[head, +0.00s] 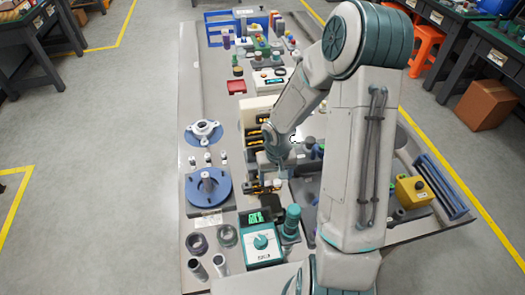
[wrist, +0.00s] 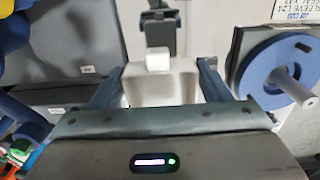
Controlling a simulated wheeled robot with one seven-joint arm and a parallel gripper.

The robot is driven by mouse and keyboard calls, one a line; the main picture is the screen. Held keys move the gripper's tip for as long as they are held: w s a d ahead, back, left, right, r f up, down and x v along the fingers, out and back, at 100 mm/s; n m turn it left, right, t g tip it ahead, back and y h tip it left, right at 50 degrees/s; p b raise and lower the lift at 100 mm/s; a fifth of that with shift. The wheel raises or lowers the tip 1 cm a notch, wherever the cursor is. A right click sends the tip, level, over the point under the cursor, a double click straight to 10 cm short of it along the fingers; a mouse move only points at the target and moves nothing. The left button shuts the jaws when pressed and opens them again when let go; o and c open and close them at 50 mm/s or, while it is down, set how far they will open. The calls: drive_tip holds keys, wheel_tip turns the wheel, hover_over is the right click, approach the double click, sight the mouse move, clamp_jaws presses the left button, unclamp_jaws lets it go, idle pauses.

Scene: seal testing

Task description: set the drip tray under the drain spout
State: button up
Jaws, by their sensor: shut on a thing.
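In the wrist view my gripper (wrist: 158,78) has its two dark fingers on either side of a pale grey, shallow tray-like piece, which I take as the drip tray (wrist: 182,88). It is shut on this piece. A small white block (wrist: 158,60) shows at the tray's far edge; I cannot tell if it belongs to the tray. Just beyond stands a dark upright fixture (wrist: 160,32); whether it carries the drain spout is unclear. In the head view my arm hides the tray and most of my gripper, near the middle of the bench.
A blue disc with a central rod (head: 208,186) stands on the bench's left part; it shows close right of my gripper in the wrist view. A teal-and-white meter (head: 262,243) and grey rings (head: 227,235) are in front. A yellow box (head: 414,190) is at right.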

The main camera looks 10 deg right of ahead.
wheel_tip(320, 180, up, 15)
drive_tip(key=p, duration=0.8)
drive_tip(key=w+f+b, duration=0.1)
drive_tip(key=f+b, duration=0.2)
drive_tip(key=f, duration=0.1)
drive_tip(key=w+f+b, duration=0.2)
drive_tip(key=f+b, duration=0.1)
drive_tip(key=f, duration=0.2)
drive_tip(key=w+a+f+b, duration=0.1)
drive_tip(key=f+b, duration=0.1)
drive_tip(key=f, duration=0.2)
drive_tip(key=shift+w+f+b, duration=0.35)
drive_tip(key=shift+f+b, duration=0.05)
